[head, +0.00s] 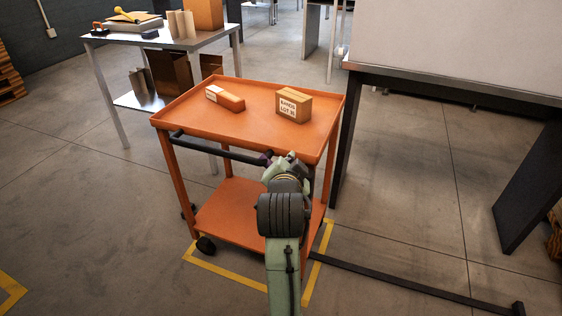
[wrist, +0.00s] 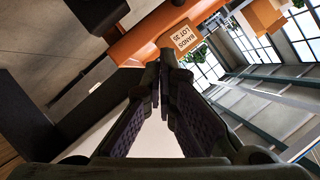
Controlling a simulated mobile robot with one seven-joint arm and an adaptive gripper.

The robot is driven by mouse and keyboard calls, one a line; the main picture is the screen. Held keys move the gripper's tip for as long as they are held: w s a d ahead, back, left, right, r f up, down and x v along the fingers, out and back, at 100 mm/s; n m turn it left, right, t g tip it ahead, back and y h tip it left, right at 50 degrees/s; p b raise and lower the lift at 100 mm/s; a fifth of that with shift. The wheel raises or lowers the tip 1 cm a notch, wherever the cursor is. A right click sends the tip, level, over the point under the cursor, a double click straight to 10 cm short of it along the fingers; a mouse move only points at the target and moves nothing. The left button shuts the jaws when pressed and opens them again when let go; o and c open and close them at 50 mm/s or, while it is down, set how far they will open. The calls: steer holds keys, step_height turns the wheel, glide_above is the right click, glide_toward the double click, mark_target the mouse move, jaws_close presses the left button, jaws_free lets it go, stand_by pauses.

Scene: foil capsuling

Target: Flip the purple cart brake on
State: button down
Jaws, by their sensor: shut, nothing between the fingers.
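The orange cart (head: 225,122) stands in the middle of the head view, with a dark push bar along its near side. A small purple patch (head: 266,157) shows at the right part of that bar, beside my arm's end. It looks like the brake, but my arm covers most of it and its position cannot be read. My gripper (wrist: 158,78) is shut and empty in the wrist view, its tips close to the cart's orange edge (wrist: 140,42). I cannot tell whether the fingers touch the cart or the brake.
A labelled box (head: 294,106) and a smaller box (head: 225,98) lie on the cart's top. Yellow floor tape (head: 222,272) runs around its base. A steel table (head: 100,45) stands behind left, and a dark-framed bench (head: 440,82) close on the right. Floor at left is clear.

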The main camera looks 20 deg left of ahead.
steer(key=w+a+f, duration=0.1)
steer(key=w, duration=0.1)
steer(key=w+a+f+p, duration=0.1)
steer(key=w+f, duration=0.1)
steer(key=w+a+f, duration=0.1)
steer(key=w, duration=0.1)
steer(key=shift+w+a+f+p, duration=0.15)
steer(key=shift+a+f+p, duration=0.05)
steer(key=shift+f+p, duration=0.1)
steer(key=shift+a+f, duration=0.4)
steer(key=shift+f, duration=0.05)
steer(key=shift+a, duration=0.1)
steer(key=shift+a+f+n+h+p, duration=0.15)
steer(key=shift+a+n+h+p, duration=0.25)
steer(key=shift+a+p, duration=0.25)
steer(key=shift+f, duration=0.2)
